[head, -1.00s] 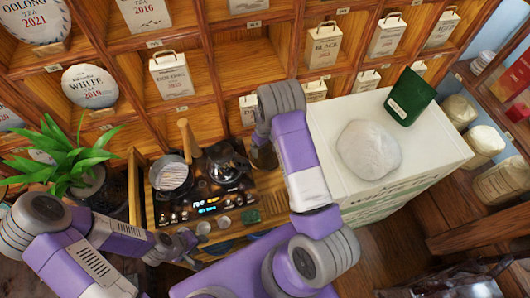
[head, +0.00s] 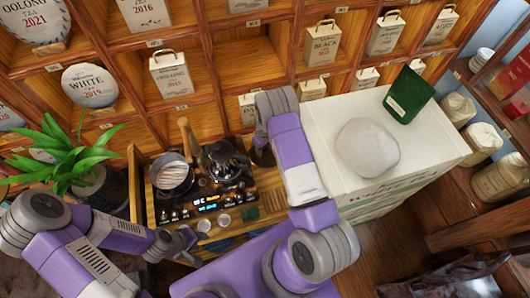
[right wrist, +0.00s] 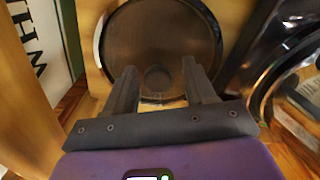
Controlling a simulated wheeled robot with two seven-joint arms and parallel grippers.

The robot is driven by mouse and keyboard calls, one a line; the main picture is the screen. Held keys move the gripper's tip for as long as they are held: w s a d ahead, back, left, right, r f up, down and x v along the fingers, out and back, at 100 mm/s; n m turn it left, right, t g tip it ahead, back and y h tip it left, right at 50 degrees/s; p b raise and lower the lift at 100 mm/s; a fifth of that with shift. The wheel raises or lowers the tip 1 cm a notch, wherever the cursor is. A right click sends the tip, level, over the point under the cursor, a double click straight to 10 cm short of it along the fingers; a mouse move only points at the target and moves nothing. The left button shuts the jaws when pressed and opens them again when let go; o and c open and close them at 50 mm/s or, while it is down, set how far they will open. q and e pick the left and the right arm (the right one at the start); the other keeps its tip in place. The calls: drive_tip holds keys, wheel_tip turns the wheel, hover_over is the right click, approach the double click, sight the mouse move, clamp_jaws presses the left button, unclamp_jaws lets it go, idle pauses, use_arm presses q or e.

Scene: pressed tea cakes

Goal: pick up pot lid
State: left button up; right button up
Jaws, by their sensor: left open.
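The round dark pot lid (right wrist: 160,45), with a pale rim and a small round knob (right wrist: 157,77), fills the top middle of the right wrist view. My right gripper (right wrist: 160,82) is open, its two fingers pointing at the lid with the knob showing between them. I cannot tell whether the fingers touch the lid. In the head view my right gripper (head: 263,155) is mostly hidden by my arm at the counter's right end, and the lid is not clear there. My left gripper (head: 188,243) is open and low at the left, apart from the lid.
A metal pot (head: 171,174) and a dark kettle (head: 224,163) stand on the stove unit left of my right gripper. Small cups (head: 224,220) stand in front. A white chest (head: 430,150) at the right bears a round wrapped cake (head: 367,148) and a green packet (head: 408,95).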

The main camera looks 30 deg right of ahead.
drive_tip(key=shift+s+f, duration=0.2)
drive_tip(key=shift+s, duration=0.05)
clamp_jaws()
